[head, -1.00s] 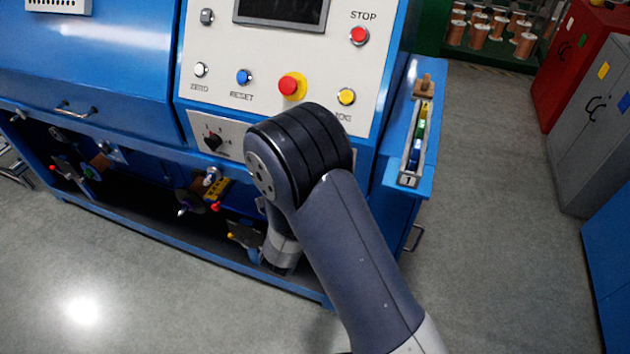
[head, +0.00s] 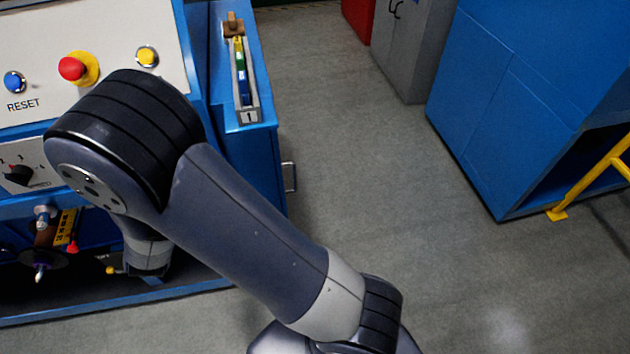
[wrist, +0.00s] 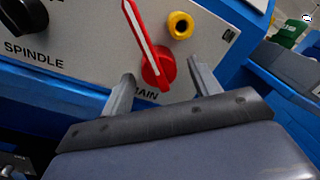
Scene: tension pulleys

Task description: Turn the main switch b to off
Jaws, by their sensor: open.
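The main switch (wrist: 151,63) is a red rotary knob with a long handle and a white line. In the wrist view it sits on a pale panel, its handle pointing up and slightly left. The label below is partly covered, with "AIN" readable. My gripper (wrist: 159,78) is open, its two fingers on the left and right of the knob's lower part. I cannot tell whether either finger touches it.
A yellow round fitting (wrist: 180,25) is right of the switch, and a black SPINDLE knob (wrist: 24,16) is left. A red-and-yellow stop button (head: 76,69) is above my arm. A side shelf (head: 262,130) holds a narrow rack (head: 252,100).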

